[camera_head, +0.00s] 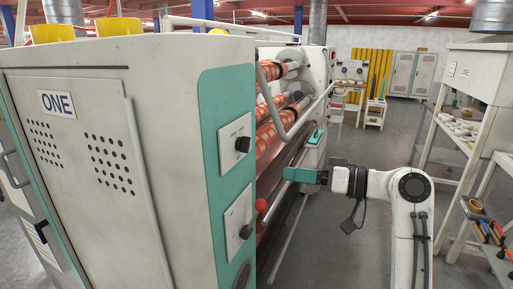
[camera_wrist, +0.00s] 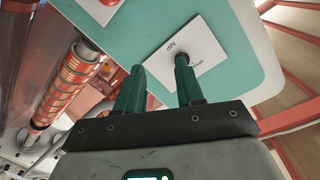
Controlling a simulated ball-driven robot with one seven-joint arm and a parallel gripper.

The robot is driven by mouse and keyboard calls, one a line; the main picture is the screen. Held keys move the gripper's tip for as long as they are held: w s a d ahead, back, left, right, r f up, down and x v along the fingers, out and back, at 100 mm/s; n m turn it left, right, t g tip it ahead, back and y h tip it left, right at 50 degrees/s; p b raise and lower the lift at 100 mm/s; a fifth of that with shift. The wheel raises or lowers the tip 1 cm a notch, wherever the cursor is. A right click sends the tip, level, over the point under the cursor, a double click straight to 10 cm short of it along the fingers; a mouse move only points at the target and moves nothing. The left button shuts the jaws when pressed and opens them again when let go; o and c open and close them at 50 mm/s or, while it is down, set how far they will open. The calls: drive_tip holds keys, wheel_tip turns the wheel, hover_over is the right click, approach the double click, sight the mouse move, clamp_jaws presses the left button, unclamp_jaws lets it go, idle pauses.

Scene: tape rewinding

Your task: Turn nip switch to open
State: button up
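The nip switch (camera_wrist: 181,58) shows in the wrist view as a dark round knob on a white plate (camera_wrist: 170,45) marked NIP, set in a teal panel. My gripper (camera_wrist: 159,66) is open, with its two teal fingers apart and pointing at the plate. The right fingertip overlaps the knob in the picture; the left one lies left of it. I cannot tell whether they touch. In the head view my gripper (camera_head: 288,173) is right of the machine's teal panel (camera_head: 222,95), which carries an upper black knob (camera_head: 243,144) and a lower one (camera_head: 246,231); their labels are unreadable.
A red ball handle (camera_head: 261,204) sticks out by the lower plate. Rollers with red patterned film (camera_head: 270,105) and a bent metal bar (camera_head: 290,130) lie behind the panel. A white shelf rack (camera_head: 455,150) stands at the right, with open floor before it.

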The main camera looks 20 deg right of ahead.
sight(244, 144)
wheel_tip(244, 144, up, 6)
drive_tip(key=y, duration=0.1)
drive_tip(key=p+x, duration=0.2)
drive_tip(key=x, duration=0.8)
drive_tip(key=shift+w+n+t, duration=0.3)
drive_tip(key=shift+w+n, duration=0.1)
drive_tip(key=shift+w, duration=0.1)
drive_tip(key=shift+d, duration=0.1)
clamp_jaws()
